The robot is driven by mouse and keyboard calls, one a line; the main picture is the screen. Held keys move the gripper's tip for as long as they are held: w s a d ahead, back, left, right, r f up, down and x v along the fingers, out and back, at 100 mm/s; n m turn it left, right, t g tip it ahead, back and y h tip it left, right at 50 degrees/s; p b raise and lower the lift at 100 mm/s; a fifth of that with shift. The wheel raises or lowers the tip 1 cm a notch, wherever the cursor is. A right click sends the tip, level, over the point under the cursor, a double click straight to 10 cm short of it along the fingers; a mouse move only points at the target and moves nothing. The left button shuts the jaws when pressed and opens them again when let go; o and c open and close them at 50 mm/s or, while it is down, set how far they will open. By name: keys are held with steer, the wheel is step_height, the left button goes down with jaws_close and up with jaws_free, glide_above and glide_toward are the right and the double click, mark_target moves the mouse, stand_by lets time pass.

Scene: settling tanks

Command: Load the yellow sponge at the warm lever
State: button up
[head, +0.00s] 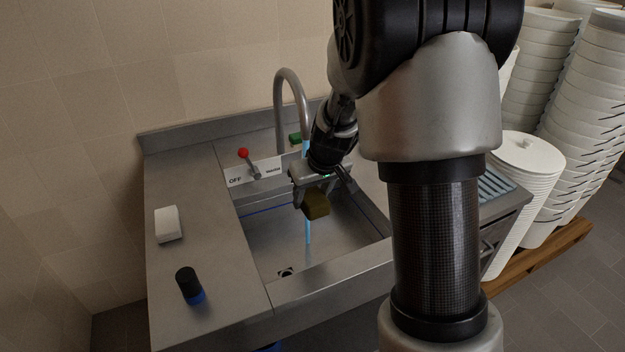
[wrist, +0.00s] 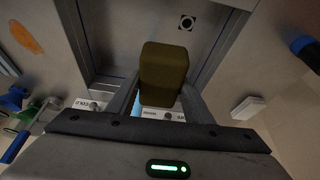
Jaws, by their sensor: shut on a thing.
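My gripper (head: 318,190) is over the sink basin (head: 270,247), shut on a dull yellow sponge (head: 316,206). The sponge also shows in the wrist view (wrist: 163,72), between the two fingers. A thin blue water stream (head: 307,232) comes down from the curved tap (head: 281,110) and shows below the sponge. The sponge overlaps the stream in the head view; I cannot tell how much water meets it. A lever with a red knob (head: 243,153) stands behind the basin on a white plate marked OFF (head: 236,181). The plate's other word is too small to read surely.
A white block (head: 168,224) and a dark bottle with a blue base (head: 190,286) stand on the left counter. A green item (head: 295,138) is behind the tap. Stacked white tubs (head: 522,160) stand at the right. The basin floor is mostly clear around its drain.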

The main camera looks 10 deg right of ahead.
mark_target(308, 204)
steer(key=shift+s+a+r+p, duration=0.2)
steer(key=shift+s+r+p, duration=0.15)
steer(key=shift+s+r, duration=0.35)
steer(key=shift+s+a+r+p, duration=0.2)
steer(key=shift+s+r+p, duration=0.1)
steer(key=shift+s+r, duration=0.4)
steer(key=shift+s+a+r+p, duration=0.2)
steer(key=shift+s+r+p, duration=0.15)
steer(key=shift+s+r, duration=0.35)
steer(key=shift+s+f, duration=0.15)
steer(key=shift+f, duration=0.05)
